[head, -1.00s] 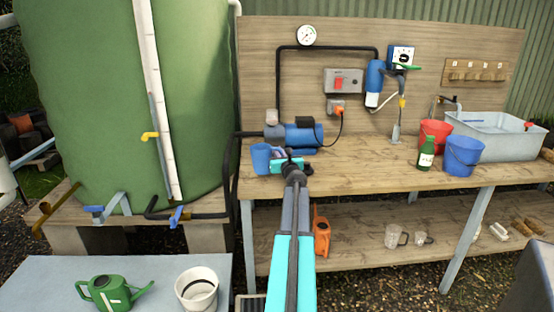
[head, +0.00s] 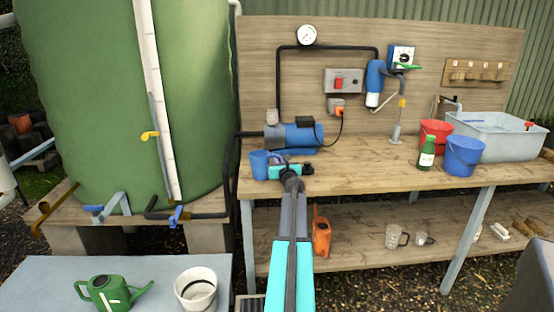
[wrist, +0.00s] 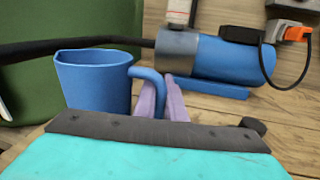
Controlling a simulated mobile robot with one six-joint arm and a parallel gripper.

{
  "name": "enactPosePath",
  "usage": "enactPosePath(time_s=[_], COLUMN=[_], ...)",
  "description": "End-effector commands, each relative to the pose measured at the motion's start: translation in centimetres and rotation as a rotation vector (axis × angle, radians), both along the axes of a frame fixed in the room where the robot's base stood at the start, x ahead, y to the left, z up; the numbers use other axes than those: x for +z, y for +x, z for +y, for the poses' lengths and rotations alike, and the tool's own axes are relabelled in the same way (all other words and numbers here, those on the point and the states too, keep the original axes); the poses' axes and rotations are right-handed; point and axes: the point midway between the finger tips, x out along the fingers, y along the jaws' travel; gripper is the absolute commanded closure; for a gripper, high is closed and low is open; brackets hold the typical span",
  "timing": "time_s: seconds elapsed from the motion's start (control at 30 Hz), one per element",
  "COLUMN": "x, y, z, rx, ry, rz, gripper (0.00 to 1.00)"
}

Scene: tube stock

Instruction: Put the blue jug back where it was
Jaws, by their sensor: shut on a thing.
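The blue jug (head: 259,164) is at the left end of the wooden workbench (head: 350,178), in front of the blue pump. It looks upright. In the wrist view the jug (wrist: 92,82) is left of my fingers, with its handle (wrist: 150,82) reaching right between them. My gripper (wrist: 165,98) is shut on that handle. In the head view my gripper (head: 279,163) is just right of the jug. I cannot tell whether the jug's base touches the bench top.
The blue pump (head: 300,135) with its black hose stands close behind the jug. A green bottle (head: 427,153), a red bucket (head: 437,132) and a blue bucket (head: 463,156) stand at the right. The bench's middle is clear. The green tank (head: 110,100) is left.

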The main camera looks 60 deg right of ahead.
Motion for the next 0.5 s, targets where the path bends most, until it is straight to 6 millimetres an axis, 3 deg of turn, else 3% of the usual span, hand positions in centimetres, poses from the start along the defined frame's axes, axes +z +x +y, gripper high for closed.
enactPosePath(time_s=[0.17,0.2,0.3,0.5], x=[-0.29,-0.26,-0.24,-0.24], y=[-0.02,-0.02,-0.03,-0.03], z=[-0.01,-0.01,-0.02,-0.02], rx=[0.0,0.0,0.0,0.0], ry=[0.0,0.0,0.0,0.0], rz=[-0.001,0.0,0.0,0.0], gripper=[1.0,0.85,0.71,0.71])
